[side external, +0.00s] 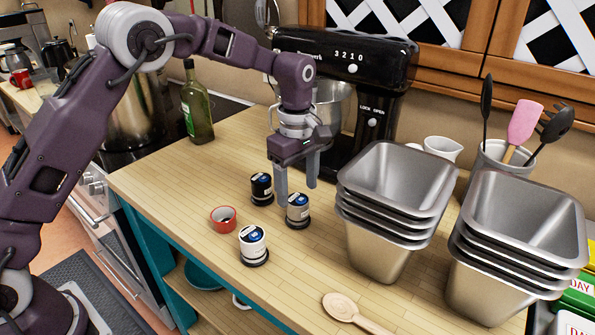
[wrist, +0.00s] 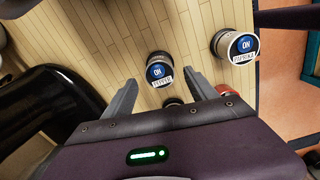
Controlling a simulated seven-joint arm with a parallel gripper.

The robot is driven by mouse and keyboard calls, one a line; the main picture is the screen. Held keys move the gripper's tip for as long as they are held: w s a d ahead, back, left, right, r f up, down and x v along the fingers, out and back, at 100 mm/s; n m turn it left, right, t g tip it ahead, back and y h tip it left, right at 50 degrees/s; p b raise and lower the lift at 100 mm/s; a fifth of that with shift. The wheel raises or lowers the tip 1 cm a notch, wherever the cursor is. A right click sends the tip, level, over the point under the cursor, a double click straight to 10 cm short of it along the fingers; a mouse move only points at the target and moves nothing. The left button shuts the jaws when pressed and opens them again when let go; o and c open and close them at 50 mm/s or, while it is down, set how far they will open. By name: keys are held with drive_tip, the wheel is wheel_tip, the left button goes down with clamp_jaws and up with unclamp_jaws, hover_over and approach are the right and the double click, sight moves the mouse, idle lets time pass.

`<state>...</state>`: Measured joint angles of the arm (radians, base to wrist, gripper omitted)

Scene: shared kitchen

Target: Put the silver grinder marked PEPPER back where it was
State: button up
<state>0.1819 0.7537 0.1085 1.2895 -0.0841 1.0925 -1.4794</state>
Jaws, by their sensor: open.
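The silver grinder (side external: 298,212) with a dark base and blue-topped lid stands upright on the wooden counter. In the wrist view it (wrist: 159,70) shows just beyond the fingertips, roughly centred between them; its small label appears to read PEPPER. My gripper (side external: 297,196) is open and empty, pointing down close beside this grinder; I cannot tell whether a finger touches it. A black grinder (side external: 262,189) stands behind and left of it. A white grinder (side external: 253,246) stands nearer the counter's front edge. In the wrist view, my gripper (wrist: 162,80) mostly hides the black grinder.
A small red cup (side external: 223,219) stands left of the grinders. Stacked metal pans (side external: 390,205) rise close on the right, and a black stand mixer (side external: 345,55) stands behind. A wooden spoon (side external: 345,308) lies in front. Bare counter (side external: 310,262) lies between the spoon and grinders.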

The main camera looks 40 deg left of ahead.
sight(296, 199)
drive_tip(key=s+a+r+m+t, duration=0.1)
drive_tip(key=s+r, duration=0.1)
drive_tip(key=r, duration=0.4)
drive_tip(key=s+a+r+m, duration=0.1)
drive_tip(key=s+r, duration=0.2)
drive_tip(key=r, duration=0.4)
drive_tip(key=s+a+r+m+t, duration=0.2)
drive_tip(key=s+r+m, duration=0.3)
drive_tip(key=s, duration=0.5)
drive_tip(key=s+a+f+m+t, duration=0.1)
drive_tip(key=s+m, duration=0.3)
drive_tip(key=s, duration=0.5)
drive_tip(key=s+a+f+m+t, duration=0.1)
drive_tip(key=s+f+m, duration=0.2)
drive_tip(key=s+m, duration=0.2)
drive_tip(key=s, duration=0.3)
drive_tip(key=shift+s+f, duration=0.3)
drive_tip(key=shift+s, duration=0.1)
